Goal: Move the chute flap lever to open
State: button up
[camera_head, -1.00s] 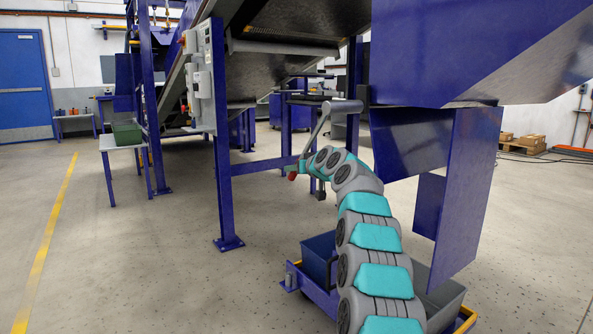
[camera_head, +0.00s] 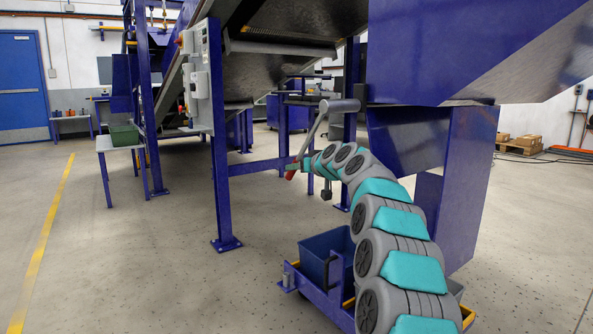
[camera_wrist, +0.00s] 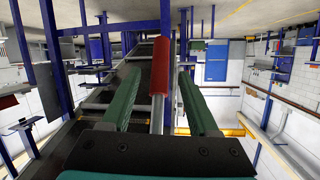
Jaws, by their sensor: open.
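The chute flap lever is a grey bar (camera_head: 315,130) that slants down and left from a grey pivot under the chute to a red grip (camera_head: 290,174). In the wrist view the red grip (camera_wrist: 160,68) stands between the two green fingers of my gripper (camera_wrist: 157,77), with its pale rod below it. The fingers are open, with a visible gap on each side of the grip. In the head view my gripper (camera_head: 299,165) is at the lever's lower end, small and partly hidden by my arm.
The blue chute (camera_head: 430,50) hangs above my arm. A blue frame post (camera_head: 223,180) stands left of the lever. A cart with a blue bin (camera_head: 322,255) sits on the floor below. Open floor lies to the left.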

jog(key=shift+v, duration=1.75)
jog(key=shift+s, duration=0.1)
jog(key=s+f+g+h, duration=0.1)
jog(key=s+f+g, duration=0.4)
jog(key=s, duration=0.9)
jog(key=s+f+g+h, duration=0.1)
jog(key=s+f+g, duration=0.2)
jog(key=s+f, duration=0.8)
jog(key=s+d+f+m+g+h, duration=0.15)
jog(key=s+d+f, duration=0.3)
jog(key=s, duration=0.95)
jog(key=s+d+f+m+g+h, duration=0.1)
jog(key=s+d+f+g+h, duration=0.3)
jog(key=s, duration=1)
jog(key=s+d+f+m+g+y, duration=0.1)
jog(key=s+d+f+m, duration=0.35)
jog(key=s, duration=1.05)
notch_tip(320, 180, up, 15)
jog(key=d+n+p, duration=0.1)
jog(key=n+p, duration=0.1)
jog(key=p, duration=1.1)
jog(key=shift+w+d+f+n, duration=0.2)
jog(key=shift+w+n, duration=0.1)
jog(key=shift+w, duration=0.15)
jog(key=shift+h, duration=0.25)
